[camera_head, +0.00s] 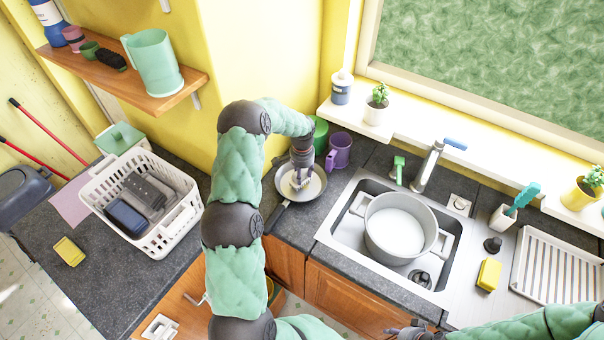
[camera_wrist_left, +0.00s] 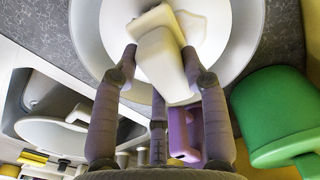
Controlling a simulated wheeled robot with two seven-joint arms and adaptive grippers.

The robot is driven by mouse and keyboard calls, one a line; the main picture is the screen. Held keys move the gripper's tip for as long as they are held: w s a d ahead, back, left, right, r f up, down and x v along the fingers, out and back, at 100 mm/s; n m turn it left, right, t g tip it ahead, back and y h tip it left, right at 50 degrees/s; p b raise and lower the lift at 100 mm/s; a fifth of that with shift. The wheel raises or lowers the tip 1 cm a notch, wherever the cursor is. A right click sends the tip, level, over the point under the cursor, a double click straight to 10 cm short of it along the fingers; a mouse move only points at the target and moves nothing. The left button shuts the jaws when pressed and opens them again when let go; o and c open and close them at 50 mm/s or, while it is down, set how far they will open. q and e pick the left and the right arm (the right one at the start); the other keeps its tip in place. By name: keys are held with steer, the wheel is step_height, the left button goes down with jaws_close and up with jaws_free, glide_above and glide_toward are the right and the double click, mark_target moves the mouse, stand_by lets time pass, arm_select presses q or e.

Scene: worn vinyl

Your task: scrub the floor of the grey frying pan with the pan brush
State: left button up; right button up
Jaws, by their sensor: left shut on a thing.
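The grey frying pan (camera_head: 316,188) sits on the dark counter left of the sink, its dark handle pointing toward the lower left. My left gripper (camera_head: 301,176) is over the pan, pointing down. In the left wrist view, my left gripper (camera_wrist_left: 161,62) is shut on the cream pan brush (camera_wrist_left: 164,68). The brush is inside the outline of the pan (camera_wrist_left: 232,48); whether it touches the pan floor I cannot tell. My right gripper (camera_head: 412,333) shows only in part at the bottom edge, and its jaws are unclear.
A purple mug (camera_head: 340,150) and a green container (camera_head: 320,133) stand close behind the pan. The sink (camera_head: 345,228) to the right holds a large pot (camera_head: 378,240). A white basket (camera_head: 98,197) is at left. Windowsill and tap (camera_head: 428,168) are behind.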

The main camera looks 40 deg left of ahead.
arm_select(q)
steer(key=shift+f+b, duration=0.5)
steer(key=shift+f, duration=0.15)
stand_by(0.8)
steer(key=shift+d, duration=0.1)
steer(key=shift+s+d, duration=0.2)
steer(key=shift+d, duration=1.15)
steer(key=shift+b, duration=0.3)
steer(key=shift+w+a+b, duration=0.2)
steer(key=shift+a+b, duration=0.05)
steer(key=shift+a, duration=1.25)
steer(key=shift+w+a+b, duration=0.2)
steer(key=shift+a+b, duration=0.05)
steer(key=shift+a, duration=1.2)
steer(key=shift+d, duration=0.1)
steer(key=shift+s+d+b, duration=0.15)
steer(key=shift+s+d, duration=0.1)
steer(key=shift+d, duration=1.25)
steer(key=shift+s+d+b, duration=0.15)
steer(key=shift+s+d, duration=0.05)
steer(key=shift+d, duration=1.25)
